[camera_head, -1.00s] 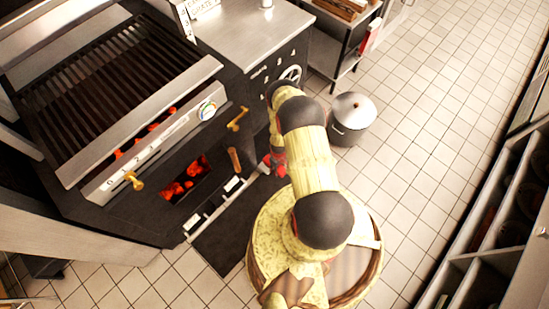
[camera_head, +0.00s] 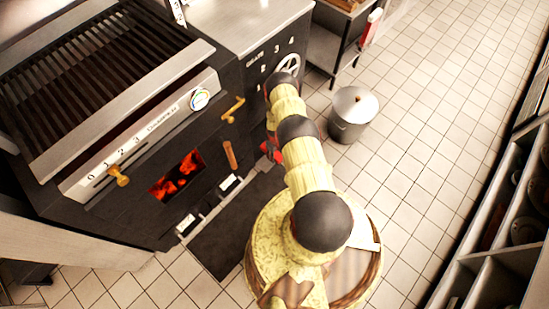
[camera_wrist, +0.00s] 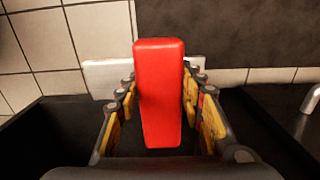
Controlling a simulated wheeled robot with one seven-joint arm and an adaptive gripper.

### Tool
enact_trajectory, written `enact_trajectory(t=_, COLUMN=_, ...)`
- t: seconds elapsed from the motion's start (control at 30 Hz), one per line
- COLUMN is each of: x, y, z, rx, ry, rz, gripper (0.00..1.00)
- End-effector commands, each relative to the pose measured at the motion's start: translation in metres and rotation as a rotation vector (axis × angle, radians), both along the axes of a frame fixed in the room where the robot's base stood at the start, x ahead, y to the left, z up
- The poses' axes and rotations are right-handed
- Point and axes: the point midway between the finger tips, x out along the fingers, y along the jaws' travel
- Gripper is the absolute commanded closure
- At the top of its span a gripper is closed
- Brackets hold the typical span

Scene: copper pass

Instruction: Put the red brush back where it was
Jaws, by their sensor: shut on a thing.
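The red brush (camera_wrist: 158,100) stands out in the middle of the wrist view as a long red block, seen end-on. My gripper (camera_wrist: 158,82) is shut on it, with a yellow and black finger on each side. A pale flat plate (camera_wrist: 103,78) lies behind the brush; I cannot tell whether they touch. In the head view my arm reaches toward the front of the black grill (camera_head: 130,165). A small red patch shows beside the arm there, but my gripper is mostly hidden behind the arm.
The grill has a glowing fire opening (camera_head: 178,176), a wooden handle (camera_head: 230,155) and brass knobs. A dark mat (camera_head: 232,230) lies before the grill. Shelving (camera_head: 490,250) runs along the right; tiled floor between is clear.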

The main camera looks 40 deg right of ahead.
Motion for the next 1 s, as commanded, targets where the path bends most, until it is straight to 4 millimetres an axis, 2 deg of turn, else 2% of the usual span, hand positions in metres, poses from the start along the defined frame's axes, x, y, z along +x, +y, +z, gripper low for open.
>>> enact_trajectory(t=0.03, x=0.005, y=-0.004, z=-0.011, rx=-0.001, ry=-0.001, rz=-0.001, gripper=1.00)
enact_trajectory(t=0.1, x=0.009, y=-0.007, z=-0.016, rx=-0.001, ry=-0.001, rz=-0.001, gripper=1.00)
enact_trajectory(t=0.37, x=0.018, y=-0.014, z=-0.029, rx=-0.001, ry=-0.001, rz=-0.001, gripper=1.00)
enact_trajectory(t=0.57, x=0.017, y=-0.013, z=-0.056, rx=0.000, ry=0.000, rz=-0.001, gripper=1.00)
enact_trajectory(t=0.93, x=0.017, y=-0.013, z=-0.058, rx=0.000, ry=0.000, rz=0.000, gripper=1.00)
enact_trajectory(t=0.97, x=0.017, y=-0.013, z=-0.058, rx=0.000, ry=0.000, rz=0.000, gripper=0.61)
enact_trajectory(t=1.0, x=0.017, y=-0.013, z=-0.058, rx=0.000, ry=0.000, rz=0.000, gripper=0.58)
